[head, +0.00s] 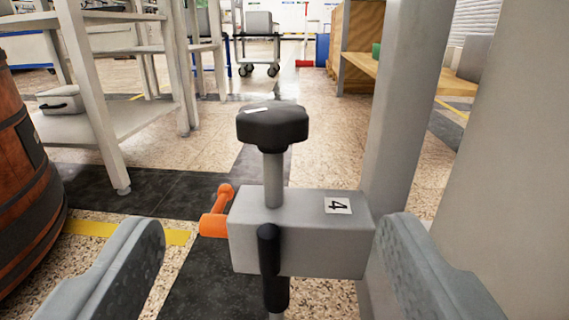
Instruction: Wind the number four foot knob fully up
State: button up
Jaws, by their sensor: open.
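The number four foot knob (272,126) is a black lobed knob with a small white mark on its top. The block carries a label reading 4 (338,205), turned sideways. An orange lever (217,212) sticks out at the block's left side. A black handle-like part (269,250) hangs in front of the block. My gripper (277,262) is open and empty, with one finger at each lower side. The knob stands beyond the fingers, apart from both.
A grey upright post (405,100) stands right behind the block, and a large pale surface fills the right edge. A brown barrel (25,180) is at the left. A grey shelf rack (100,130), a trolley (258,50) and a wooden shelf (400,75) stand farther back.

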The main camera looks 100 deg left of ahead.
jog(key=s+a+m+t, duration=0.5)
jog(key=s+m+t, duration=0.1)
jog(key=t, duration=0.3)
jog(key=m+t+h, duration=0.6)
jog(key=t+h, duration=0.1)
send_near(292, 105)
jog(key=x, duration=0.6)
jog(key=f+x, duration=0.1)
jog(key=x, duration=0.3)
jog(key=c, duration=1)
